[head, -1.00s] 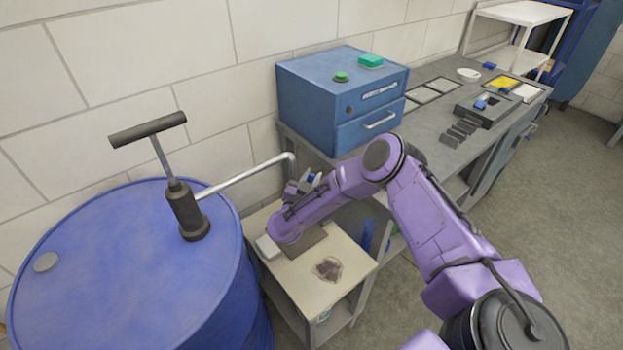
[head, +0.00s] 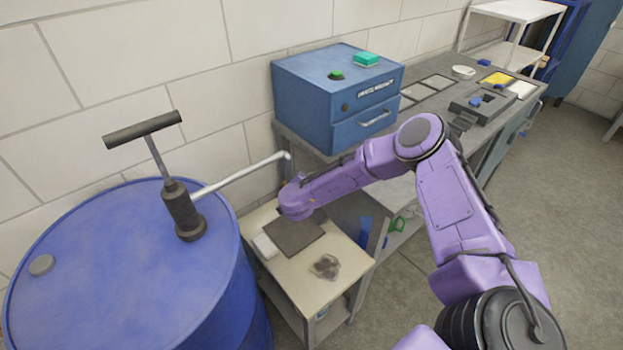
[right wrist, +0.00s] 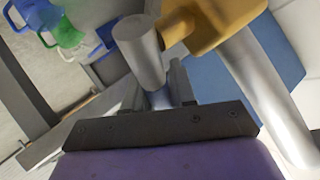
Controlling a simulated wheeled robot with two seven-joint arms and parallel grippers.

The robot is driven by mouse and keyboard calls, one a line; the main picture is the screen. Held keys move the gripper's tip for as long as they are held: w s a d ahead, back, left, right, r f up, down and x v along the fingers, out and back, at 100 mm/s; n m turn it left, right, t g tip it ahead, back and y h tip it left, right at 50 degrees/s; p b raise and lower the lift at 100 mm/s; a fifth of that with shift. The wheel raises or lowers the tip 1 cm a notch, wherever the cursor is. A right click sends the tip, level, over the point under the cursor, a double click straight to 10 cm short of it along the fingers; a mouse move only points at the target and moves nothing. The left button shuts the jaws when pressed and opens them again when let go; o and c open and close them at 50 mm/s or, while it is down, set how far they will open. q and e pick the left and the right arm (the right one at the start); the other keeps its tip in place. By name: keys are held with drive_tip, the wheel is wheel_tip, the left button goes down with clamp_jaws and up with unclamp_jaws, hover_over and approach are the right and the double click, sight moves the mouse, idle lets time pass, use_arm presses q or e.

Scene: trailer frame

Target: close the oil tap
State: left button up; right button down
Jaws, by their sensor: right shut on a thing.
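In the right wrist view, an oil tap (right wrist: 222,22) with an orange-yellow body joins a thick silver pipe (right wrist: 268,95). A grey cylindrical handle (right wrist: 138,50) sticks out from the tap's left side. My right gripper (right wrist: 162,88) is at the handle's lower end and is shut on it; its fingers are partly hidden behind the handle. In the head view, my right arm reaches left over the small table, and its wrist hides the fingers and most of the tap. My left gripper is not in view.
A blue drum (head: 120,270) with a hand pump (head: 182,210) stands at left, its spout (head: 240,174) ending near my wrist. The small table (head: 292,285) holds a dark plate (head: 294,236), a white block (head: 265,246) and a brownish lump (head: 325,266). A blue cabinet (head: 300,95) stands behind.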

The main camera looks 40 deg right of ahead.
drive_tip(key=shift+d+f+m+g+y, duration=0.1)
drive_tip(key=shift+f+m+g+y, duration=0.2)
drive_tip(key=shift+f+y, duration=0.5)
drive_tip(key=shift+a+f+m+g+y, duration=0.15)
drive_tip(key=shift+f+m+y, duration=0.3)
drive_tip(key=shift+y, duration=0.6)
drive_tip(key=shift+d+f+m+g+y, duration=0.15)
drive_tip(key=shift+f+m+g+y, duration=0.15)
drive_tip(key=shift+f+y, duration=0.45)
drive_tip(key=shift+r+y, duration=0.15)
drive_tip(key=shift+y, duration=0.15)
drive_tip(key=c, duration=1)
unclamp_jaws()
drive_tip(key=v, duration=1)
drive_tip(key=shift+s+r, duration=0.2)
